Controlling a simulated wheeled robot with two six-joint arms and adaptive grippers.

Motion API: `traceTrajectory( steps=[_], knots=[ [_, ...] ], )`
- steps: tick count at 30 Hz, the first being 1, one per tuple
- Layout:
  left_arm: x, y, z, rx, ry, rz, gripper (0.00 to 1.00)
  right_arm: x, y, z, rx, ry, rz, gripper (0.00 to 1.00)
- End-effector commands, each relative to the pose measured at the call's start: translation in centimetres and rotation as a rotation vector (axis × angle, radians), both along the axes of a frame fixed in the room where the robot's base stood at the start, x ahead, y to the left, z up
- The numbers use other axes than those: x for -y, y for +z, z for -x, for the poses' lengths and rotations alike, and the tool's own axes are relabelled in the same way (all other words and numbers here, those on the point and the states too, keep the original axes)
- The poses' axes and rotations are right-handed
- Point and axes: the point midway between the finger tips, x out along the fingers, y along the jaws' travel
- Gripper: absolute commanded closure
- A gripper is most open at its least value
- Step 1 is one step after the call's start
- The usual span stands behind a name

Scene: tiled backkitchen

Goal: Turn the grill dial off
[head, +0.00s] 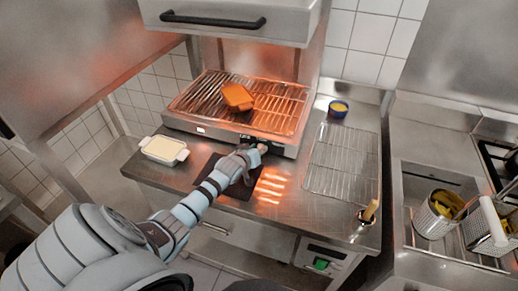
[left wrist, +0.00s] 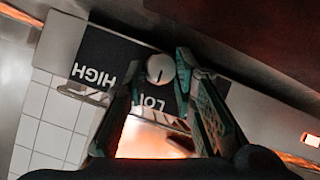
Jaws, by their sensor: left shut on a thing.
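The grill (head: 190,124) stands at the back of the steel counter, its rack glowing orange. In the left wrist view, the round pale grill dial (left wrist: 160,68) sits on a dark label panel (left wrist: 96,68) with the words HIGH and LOW, which appear upside down. My left gripper (head: 260,149) is at the grill's front panel. In the left wrist view, its fingertips (left wrist: 160,76) are closed on either side of the dial. The dial's pointer mark cannot be made out. In the head view, my gripper mostly hides the dial. My right gripper is not in view.
A browned block of food (head: 238,97) lies on the grill rack. A white dish (head: 164,150) stands left of my arm, a dark mat (head: 236,190) under it. A hood with a handle (head: 213,20) hangs above.

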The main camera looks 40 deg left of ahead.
Motion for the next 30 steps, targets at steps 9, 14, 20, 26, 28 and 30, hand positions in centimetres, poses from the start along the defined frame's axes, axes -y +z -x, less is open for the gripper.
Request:
traceTrajectory(
  steps=[9,14,20,26,28,30],
  knots=[
    [-0.5,-0.6,0.0,0.105,-0.001,0.274,1.00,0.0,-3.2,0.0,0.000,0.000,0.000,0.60],
    [-0.7,-0.9,0.1,0.156,-0.002,0.418,1.00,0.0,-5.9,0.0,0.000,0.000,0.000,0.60],
    [-0.8,-1.2,0.1,0.217,-0.003,0.596,1.00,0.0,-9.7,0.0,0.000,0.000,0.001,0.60],
    [-0.9,-1.4,0.2,0.272,-0.002,0.761,1.00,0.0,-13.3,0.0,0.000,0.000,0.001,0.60],
    [-0.9,-1.4,0.2,0.290,-0.002,0.810,1.00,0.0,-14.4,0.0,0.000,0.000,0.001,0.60],
    [-0.9,-1.3,0.2,0.304,-0.001,0.855,1.00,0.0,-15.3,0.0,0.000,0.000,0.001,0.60]
  ],
)
